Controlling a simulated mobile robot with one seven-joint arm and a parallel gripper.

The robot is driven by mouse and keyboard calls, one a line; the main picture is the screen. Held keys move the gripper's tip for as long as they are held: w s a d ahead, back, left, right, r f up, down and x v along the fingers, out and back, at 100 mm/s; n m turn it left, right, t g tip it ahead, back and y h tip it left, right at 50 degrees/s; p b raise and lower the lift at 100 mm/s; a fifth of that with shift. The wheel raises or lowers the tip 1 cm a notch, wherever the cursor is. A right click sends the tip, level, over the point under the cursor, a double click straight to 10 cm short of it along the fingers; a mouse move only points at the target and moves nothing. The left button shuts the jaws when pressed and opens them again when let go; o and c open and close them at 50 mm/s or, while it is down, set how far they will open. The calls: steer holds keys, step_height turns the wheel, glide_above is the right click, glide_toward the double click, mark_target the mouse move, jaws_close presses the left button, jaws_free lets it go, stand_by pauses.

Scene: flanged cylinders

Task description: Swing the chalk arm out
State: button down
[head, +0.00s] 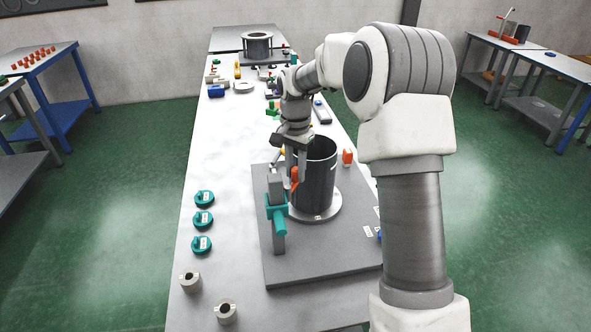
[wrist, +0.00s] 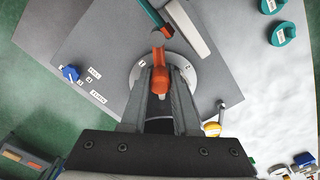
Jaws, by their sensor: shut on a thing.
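My gripper (head: 291,172) is shut on an orange handle (head: 295,183) beside the left wall of a dark, open-topped cylinder (head: 318,180). In the wrist view my gripper (wrist: 159,84) has its fingers on both sides of the orange handle (wrist: 158,62), over the pale round flange (wrist: 187,72). A rounded grey end (wrist: 161,37) adjoins the handle. A grey upright with a teal piece (head: 277,208) stands left of the cylinder. A pale bar (wrist: 188,27) lies close to the teal piece (wrist: 149,15) in the wrist view. I cannot tell for sure which part is the chalk arm.
A grey plate (head: 310,262) carries the cylinder. A blue knob (wrist: 70,73) with labels and a yellow-ended lever (wrist: 212,129) are nearby. An orange block (head: 347,157) stands right of the cylinder. Several teal lids (head: 203,220) and grey rings (head: 190,282) lie at left.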

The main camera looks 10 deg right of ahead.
steer(key=shift+m, duration=0.3)
steer(key=shift+s+d+m+b, duration=0.15)
steer(key=shift+s+d+m, duration=0.05)
steer(key=shift+m, duration=0.4)
steer(key=shift+s+d+m+b, duration=0.15)
steer(key=shift+s+d+m, duration=0.05)
steer(key=shift+m, duration=0.4)
steer(key=shift+s+d+m, duration=0.2)
steer(key=shift+s+m, duration=0.35)
steer(key=shift+m, duration=0.95)
steer(key=shift+s+d+m, duration=0.15)
steer(key=shift+s+m, duration=0.35)
steer(key=shift+m, duration=1)
steer(key=shift+s+d+m, duration=0.2)
steer(key=shift+s+m, duration=0.35)
steer(key=shift+m, duration=0.95)
steer(key=c, duration=0.6)
jaws_free()
steer(key=shift+s, duration=0.1)
steer(key=shift+c, duration=0.2)
